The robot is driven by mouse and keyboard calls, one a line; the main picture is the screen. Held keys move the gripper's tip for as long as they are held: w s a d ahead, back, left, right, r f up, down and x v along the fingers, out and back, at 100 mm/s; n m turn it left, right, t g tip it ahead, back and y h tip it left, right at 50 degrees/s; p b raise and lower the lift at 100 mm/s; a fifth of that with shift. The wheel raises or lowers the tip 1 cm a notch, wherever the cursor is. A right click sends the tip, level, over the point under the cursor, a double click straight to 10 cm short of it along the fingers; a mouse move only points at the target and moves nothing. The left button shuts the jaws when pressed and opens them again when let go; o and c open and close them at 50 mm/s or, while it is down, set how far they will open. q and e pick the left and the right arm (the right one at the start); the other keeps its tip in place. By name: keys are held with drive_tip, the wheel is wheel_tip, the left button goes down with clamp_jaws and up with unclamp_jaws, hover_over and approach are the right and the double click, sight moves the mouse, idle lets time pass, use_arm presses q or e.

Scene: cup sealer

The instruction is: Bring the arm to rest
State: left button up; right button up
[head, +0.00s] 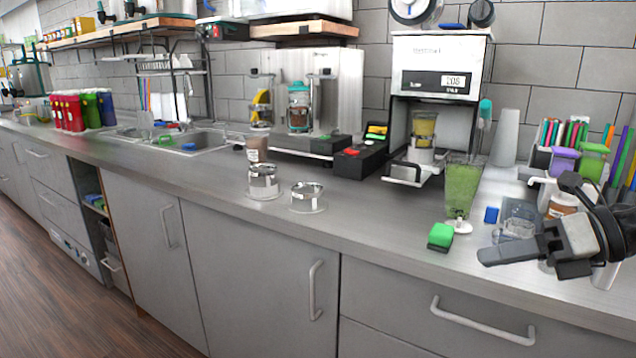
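My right gripper (500,255) is at the right edge, above the counter's front part. Its dark fingers point left, and it is seen side-on, so I cannot tell how far apart they are. No object shows clearly between them. My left gripper is not in view. The white cup sealer (438,52) with a display stands at the back right. A yellow cup (424,124) sits in its bay. A tall cup of green drink (461,188) stands on the counter in front of the sealer, left of my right gripper.
A green block (440,236) lies left of my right gripper. Clear containers (519,222) and a white pump bottle (541,186) stand close behind it. The counter between jars and green block is clear.

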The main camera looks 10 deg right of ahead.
drive_tip(key=s+a+f+m+t+h, duration=0.15)
drive_tip(key=a+f+m+t, duration=0.25)
drive_tip(key=f+m, duration=0.7)
drive_tip(key=s+a+f+m+t+h, duration=0.1)
drive_tip(key=a+f+m+t+h, duration=0.3)
drive_tip(key=f+m, duration=0.65)
drive_tip(key=s+a+f+m+g+h, duration=0.1)
drive_tip(key=s+a+f+m, duration=0.3)
drive_tip(key=m, duration=0.4)
drive_tip(key=s+a+f+m+g+h, duration=0.1)
drive_tip(key=s+a+f+m+g, duration=0.2)
drive_tip(key=s+a+f+m, duration=0.2)
wheel_tip(320, 180, down, 3)
drive_tip(key=s+m, duration=0.2)
drive_tip(key=m, duration=0.1)
drive_tip(key=shift+s+r, duration=0.15)
drive_tip(key=shift+r, duration=0.05)
drive_tip(key=shift+m, duration=0.25)
